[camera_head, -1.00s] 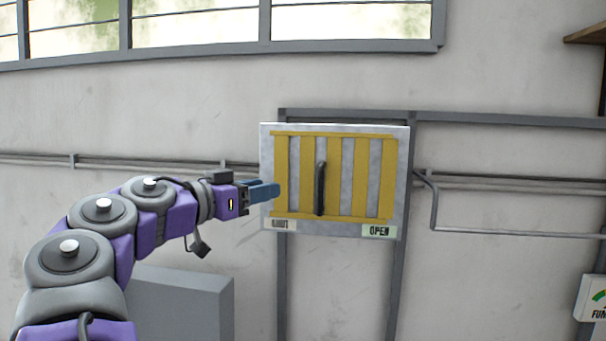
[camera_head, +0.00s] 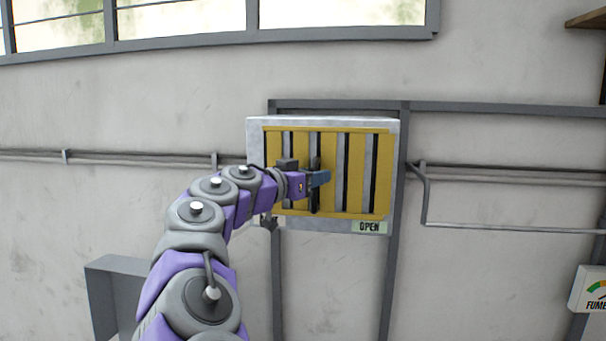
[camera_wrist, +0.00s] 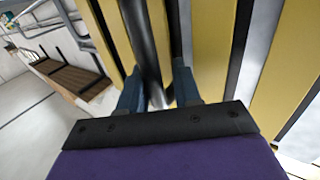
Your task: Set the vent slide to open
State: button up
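The vent (camera_head: 375,226) is a pale panel on the wall in the head view, with a yellow slatted slide (camera_head: 328,150) on it. Narrow dark gaps show beside the slats. An "OPEN" label (camera_head: 369,227) sits at its lower right; the lower left corner is behind my arm. The slide's upright black handle (camera_head: 315,163) is partly hidden by my gripper (camera_head: 322,178). In the wrist view, my gripper (camera_wrist: 157,90) has one finger on each side of the black handle (camera_wrist: 143,45). The fingers stand apart, with a small gap showing beside the handle on the right.
A grey box (camera_head: 118,280) stands low at the left, behind my arm. Pipes (camera_head: 520,228) run along the wall, and a bent rail lies right of the vent. Windows (camera_head: 340,12) are above.

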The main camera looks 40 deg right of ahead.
jog(key=shift+s+d+r, duration=0.15)
jog(key=shift+s+d, duration=0.15)
jog(key=shift+s, duration=0.15)
jog(key=shift+w+a, duration=0.95)
jog(key=shift+w, duration=0.05)
jog(key=c, duration=0.4)
jog(key=shift+a, duration=0.2)
jog(key=shift+c, duration=0.6)
jog(key=shift+s+d, duration=0.1)
jog(key=shift+s, duration=0.05)
grip_shut()
